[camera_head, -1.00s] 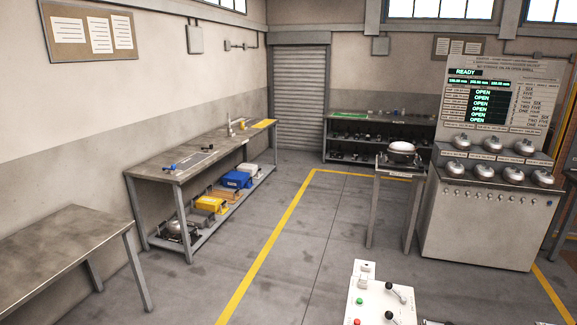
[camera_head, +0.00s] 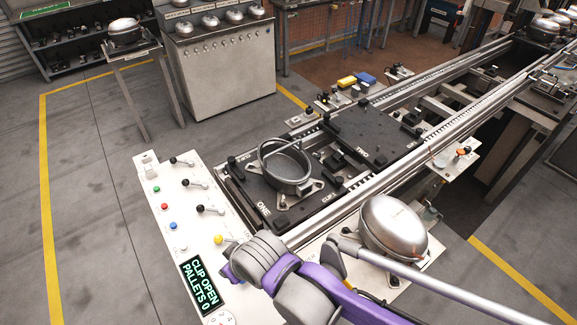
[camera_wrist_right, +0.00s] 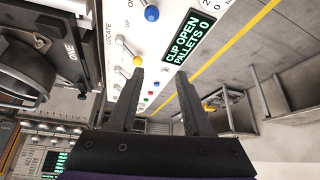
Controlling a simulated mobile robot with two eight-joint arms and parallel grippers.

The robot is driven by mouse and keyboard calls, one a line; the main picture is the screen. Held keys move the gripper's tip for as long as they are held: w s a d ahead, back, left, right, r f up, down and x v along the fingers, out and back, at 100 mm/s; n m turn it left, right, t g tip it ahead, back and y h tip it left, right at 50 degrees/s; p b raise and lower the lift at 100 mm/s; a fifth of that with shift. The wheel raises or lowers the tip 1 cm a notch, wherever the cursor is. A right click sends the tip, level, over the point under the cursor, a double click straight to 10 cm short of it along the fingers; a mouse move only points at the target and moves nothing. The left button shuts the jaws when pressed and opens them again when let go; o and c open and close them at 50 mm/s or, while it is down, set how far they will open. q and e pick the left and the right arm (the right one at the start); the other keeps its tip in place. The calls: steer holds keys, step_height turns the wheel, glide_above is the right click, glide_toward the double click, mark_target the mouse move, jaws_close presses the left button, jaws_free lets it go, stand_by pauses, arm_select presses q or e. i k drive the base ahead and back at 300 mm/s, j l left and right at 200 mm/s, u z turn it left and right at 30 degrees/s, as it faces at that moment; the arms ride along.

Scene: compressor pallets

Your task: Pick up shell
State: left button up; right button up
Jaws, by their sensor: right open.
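An open round metal shell (camera_head: 287,168) sits on the black pallet marked ONE (camera_head: 258,190) in the head view. A closed silver domed housing (camera_head: 393,226) stands on the light plate at the lower right. I cannot tell which of these is the task's shell. My purple right arm comes in from the lower right, its gripper (camera_wrist_right: 154,58) over the control panel (camera_head: 170,205). In the right wrist view its two dark fingers are apart with nothing between them. The round part shows at the left edge there (camera_wrist_right: 22,70). My left gripper is not in view.
A long grey bar (camera_head: 440,283) runs beside the domed housing. The panel has levers, coloured buttons and a display (camera_head: 200,284) reading CLIP OPEN PALLETS 0. Conveyor rails (camera_head: 390,150) lead to the upper right. Another domed unit (camera_head: 124,32) sits on a stand. Floor at left is free.

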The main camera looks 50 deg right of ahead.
mark_target(284, 165)
steer(key=z, duration=1.7)
steer(key=l+u, duration=0.25)
steer(key=u, duration=0.2)
steer(key=l+u, duration=0.3)
steer(key=u, duration=0.15)
steer(key=l+u, duration=0.4)
steer(key=j, duration=0.1)
